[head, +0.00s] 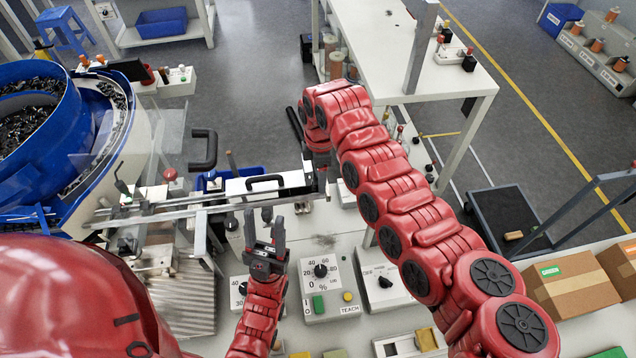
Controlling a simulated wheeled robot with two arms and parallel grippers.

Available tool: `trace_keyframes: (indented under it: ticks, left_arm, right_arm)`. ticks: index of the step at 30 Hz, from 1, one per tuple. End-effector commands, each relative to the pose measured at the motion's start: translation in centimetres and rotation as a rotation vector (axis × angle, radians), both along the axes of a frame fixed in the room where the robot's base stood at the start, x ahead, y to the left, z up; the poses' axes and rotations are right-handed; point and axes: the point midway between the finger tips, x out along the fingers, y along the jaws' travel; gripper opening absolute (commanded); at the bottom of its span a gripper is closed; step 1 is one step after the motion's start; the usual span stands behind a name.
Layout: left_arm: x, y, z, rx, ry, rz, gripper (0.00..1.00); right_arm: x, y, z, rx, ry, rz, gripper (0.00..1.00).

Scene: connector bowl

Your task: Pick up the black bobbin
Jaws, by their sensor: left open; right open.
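I cannot pick out a black bobbin with certainty. A small dark cylinder (307,47) stands beside copper-coloured spools (336,64) at the left end of the white table, but it is too small to identify. My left gripper (265,235) is open and empty, its fingers pointing up the picture, above the bench in front of the feeder track. My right gripper (320,178) hangs below the bent end of my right arm, by the end of the track. Its fingers are small and partly hidden; I see nothing held in it.
A blue bowl feeder (40,125) full of dark parts stands at left, with a metal track (165,208) running right. Control boxes (328,285) sit on the front bench. A white table (375,50), a black cart (503,225) and cardboard boxes (572,285) stand right. Grey floor lies between.

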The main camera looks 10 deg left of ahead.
Motion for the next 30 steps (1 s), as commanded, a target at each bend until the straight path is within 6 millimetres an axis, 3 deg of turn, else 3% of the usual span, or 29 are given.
trace_keyframes:
  ticks: [3,8,19,30]
  left_arm:
    - [0.01,0.0,-0.12,0.0,0.001,0.0,0.5]
    - [0.0,0.0,-0.11,0.0,0.0,0.0,0.5]
    - [0.0,0.0,-0.12,0.0,0.0,0.0,0.5]
    - [0.01,0.0,-0.2,0.0,0.001,0.0,0.5]
  right_arm:
    - [-0.03,-0.02,-1.08,-0.002,0.0,0.001,0.65]
    - [0.04,-0.02,-1.04,-0.001,-0.002,0.0,0.65]
    - [0.05,-0.01,-1.01,-0.001,-0.001,0.0,0.0]
    - [0.07,-0.01,-0.96,0.0,-0.002,0.0,0.0]
